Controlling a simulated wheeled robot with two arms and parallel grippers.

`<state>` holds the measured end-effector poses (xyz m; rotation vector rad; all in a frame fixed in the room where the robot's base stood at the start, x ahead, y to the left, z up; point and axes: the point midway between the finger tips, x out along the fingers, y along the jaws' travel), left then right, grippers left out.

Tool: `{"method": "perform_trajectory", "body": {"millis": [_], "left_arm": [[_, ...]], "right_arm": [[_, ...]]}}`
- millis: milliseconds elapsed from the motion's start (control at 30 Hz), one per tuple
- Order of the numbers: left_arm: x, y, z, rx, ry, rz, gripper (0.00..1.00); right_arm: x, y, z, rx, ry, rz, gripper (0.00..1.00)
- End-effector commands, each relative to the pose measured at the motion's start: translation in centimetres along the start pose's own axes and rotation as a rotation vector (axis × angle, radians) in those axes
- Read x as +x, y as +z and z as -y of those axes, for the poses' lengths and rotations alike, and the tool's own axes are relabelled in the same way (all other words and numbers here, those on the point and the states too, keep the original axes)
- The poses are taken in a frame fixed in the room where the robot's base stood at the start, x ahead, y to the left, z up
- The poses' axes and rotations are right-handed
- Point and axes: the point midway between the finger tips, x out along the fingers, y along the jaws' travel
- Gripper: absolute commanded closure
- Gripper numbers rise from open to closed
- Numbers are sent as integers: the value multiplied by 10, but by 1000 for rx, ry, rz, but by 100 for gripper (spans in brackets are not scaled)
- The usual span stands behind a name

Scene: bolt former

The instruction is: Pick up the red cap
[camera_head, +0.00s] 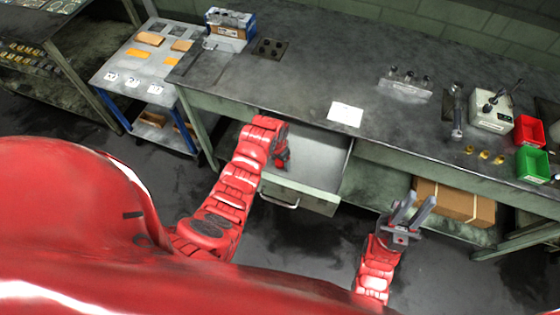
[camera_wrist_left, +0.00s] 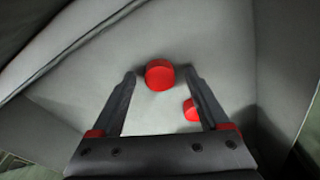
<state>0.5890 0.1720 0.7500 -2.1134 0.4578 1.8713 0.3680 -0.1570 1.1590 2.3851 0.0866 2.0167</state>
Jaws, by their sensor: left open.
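A red cap (camera_wrist_left: 159,75) lies on the pale floor of the open drawer in the left wrist view, a little beyond and between my left fingertips. A second red cap (camera_wrist_left: 191,110) lies nearer, partly hidden behind the right-hand finger. My left gripper (camera_wrist_left: 160,80) is open, with nothing between its fingers that I can see held. In the head view my left gripper (camera_head: 283,160) hangs over the open drawer (camera_head: 315,195), and the caps are hidden there. My right gripper (camera_head: 413,205) is open and empty, in front of the bench at the right.
The drawer's walls enclose the left gripper. The workbench (camera_head: 320,65) holds a white sheet (camera_head: 345,114), a grey block with posts (camera_head: 406,85), a red bin (camera_head: 528,131) and a green bin (camera_head: 532,164). A cardboard box (camera_head: 458,203) sits on the shelf below.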

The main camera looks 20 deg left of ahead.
Motion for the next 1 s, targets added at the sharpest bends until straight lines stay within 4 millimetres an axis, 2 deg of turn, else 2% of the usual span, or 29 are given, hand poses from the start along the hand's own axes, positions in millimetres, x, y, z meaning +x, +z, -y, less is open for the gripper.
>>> {"method": "perform_trajectory", "body": {"millis": [167, 500, 600, 1000], "left_arm": [[0, 0, 0, 0, 0, 0, 23], [0, 0, 0, 0, 0, 1, 84], [0, 0, 0, 0, 0, 1, 100], [-4, -1, 0, 0, 0, -1, 100]], "right_arm": [[0, 0, 0, 0, 0, 0, 73], [0, 0, 0, 0, 0, 0, 73], [0, 0, 0, 0, 0, 0, 73], [-3, 0, 0, 0, 0, 0, 73]]}}
